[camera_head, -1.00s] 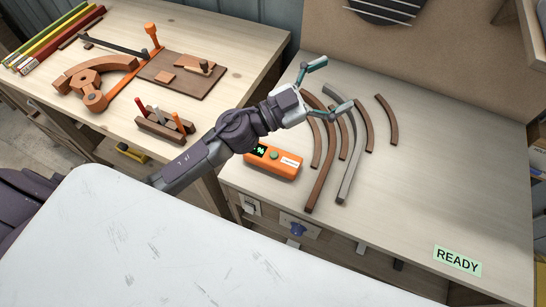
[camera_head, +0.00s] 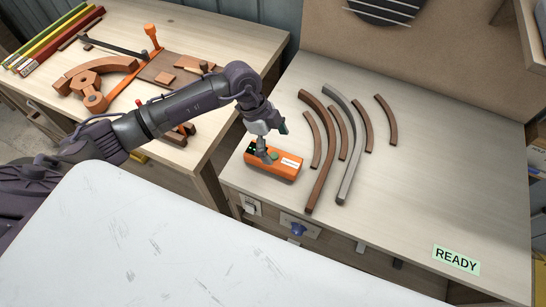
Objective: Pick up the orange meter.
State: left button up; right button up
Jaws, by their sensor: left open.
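The orange meter (camera_head: 285,172) lies on the right workbench near its left front edge. It has a green button, a white label and a dark display with green marks. My left gripper (camera_head: 266,150) points down over the left half of the meter and partly hides the display and button. Its jaws are open. I cannot tell whether a fingertip touches the meter. My right gripper is not in view.
Several curved brown strips (camera_head: 319,165) and a grey curved strip (camera_head: 351,160) lie just right of the meter. A READY label (camera_head: 457,260) marks the bench's front right. The left bench (camera_head: 225,50) holds tools and wooden parts. A white surface (camera_head: 200,250) fills the foreground.

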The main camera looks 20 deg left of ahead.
aim_at(285, 161)
pick_arm(q)
jog(key=shift+x, duration=1.05)
jog(key=shift+s+d+f+p, duration=0.15)
jog(key=shift+d+f+p, duration=0.2)
jog(key=shift+d+f, duration=0.1)
jog(key=p+x, duration=0.1)
jog(key=x, duration=0.2)
jog(key=shift+s+d+f, duration=0.1)
jog(key=shift+d+f, duration=0.3)
jog(key=shift+f, duration=0.2)
jog(key=shift+c, duration=0.2)
jog(key=c, duration=1.2)
jog(key=shift+r, duration=0.15)
